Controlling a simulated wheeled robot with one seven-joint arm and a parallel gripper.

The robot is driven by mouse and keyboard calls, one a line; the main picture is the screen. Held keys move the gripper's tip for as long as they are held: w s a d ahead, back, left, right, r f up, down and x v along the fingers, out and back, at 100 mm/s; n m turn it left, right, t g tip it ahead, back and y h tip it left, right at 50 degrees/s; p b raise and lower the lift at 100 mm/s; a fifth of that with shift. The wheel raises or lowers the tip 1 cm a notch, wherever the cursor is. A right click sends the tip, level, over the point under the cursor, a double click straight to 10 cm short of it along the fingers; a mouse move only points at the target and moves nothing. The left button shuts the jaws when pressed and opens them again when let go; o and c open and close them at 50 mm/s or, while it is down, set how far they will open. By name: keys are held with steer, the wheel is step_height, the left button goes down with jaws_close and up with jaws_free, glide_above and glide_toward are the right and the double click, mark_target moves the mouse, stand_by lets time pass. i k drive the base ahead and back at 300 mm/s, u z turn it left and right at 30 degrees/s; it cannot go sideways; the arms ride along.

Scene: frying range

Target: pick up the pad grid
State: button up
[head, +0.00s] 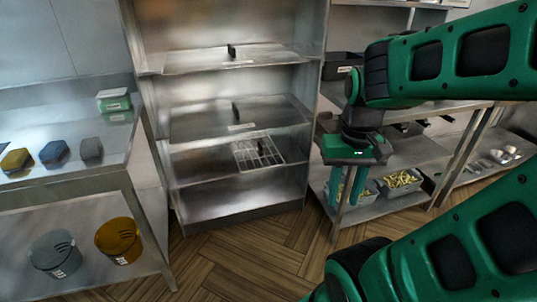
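A pale wire grid (268,159), which looks like the pad grid, lies on a lower shelf of the steel rack in the head view. A small dark upright piece, like a handle, stands near its middle. My gripper (346,190) points down to the right of the rack, apart from the grid. Its two green fingers are spread with nothing seen between them, so it is open and empty.
The steel rack (240,212) has flat pieces with dark handles on its higher shelves. A steel table (50,185) at left bears coloured pads and a green box (113,100); two buckets stand below. Tubs of yellow food (400,180) sit on the right-hand shelf. Wooden floor (250,255) is clear in front.

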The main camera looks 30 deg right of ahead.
mark_target(260, 147)
steer(key=z, duration=0.1)
steer(key=i, duration=1)
steer(key=u, duration=0.05)
